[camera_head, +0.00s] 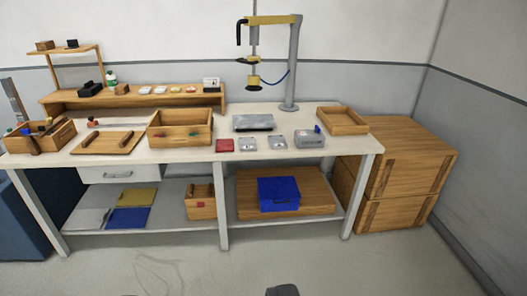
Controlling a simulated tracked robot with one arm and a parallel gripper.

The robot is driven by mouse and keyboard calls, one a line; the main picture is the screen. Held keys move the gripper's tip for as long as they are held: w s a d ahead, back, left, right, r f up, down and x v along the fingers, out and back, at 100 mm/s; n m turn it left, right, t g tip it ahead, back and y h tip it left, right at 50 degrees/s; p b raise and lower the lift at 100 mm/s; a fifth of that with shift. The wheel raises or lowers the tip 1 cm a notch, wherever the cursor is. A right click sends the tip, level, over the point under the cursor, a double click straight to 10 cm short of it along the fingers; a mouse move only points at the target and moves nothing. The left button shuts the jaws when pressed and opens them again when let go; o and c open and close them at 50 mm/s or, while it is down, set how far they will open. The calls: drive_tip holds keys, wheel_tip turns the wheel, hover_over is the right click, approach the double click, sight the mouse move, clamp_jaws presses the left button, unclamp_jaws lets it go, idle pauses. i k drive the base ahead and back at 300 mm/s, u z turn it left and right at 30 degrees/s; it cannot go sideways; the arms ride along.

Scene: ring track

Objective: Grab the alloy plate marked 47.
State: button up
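Two small pale grey plates, one on the left (249,144) and one on the right (277,142), lie side by side near the front edge of the workbench. A larger grey metal slab (254,123) lies behind them. Any markings on these are too small to read, so I cannot tell which is the alloy plate marked 47. A dark tip (282,290) at the bottom edge looks like part of my gripper. It is well short of the bench, and its fingers are not clearly shown.
The workbench (190,148) holds a red plate (224,145), a grey block (310,140), wooden boxes (180,136) and a wooden tray (342,121). A pillar with a hanging tool (293,65) stands behind. Wooden crates (405,180) stand right. The floor in front is clear.

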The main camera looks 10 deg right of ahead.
sight(245, 144)
drive_tip(key=k, duration=1.05)
drive_tip(key=z, duration=0.55)
drive_tip(key=i, duration=2.05)
drive_tip(key=u, duration=0.55)
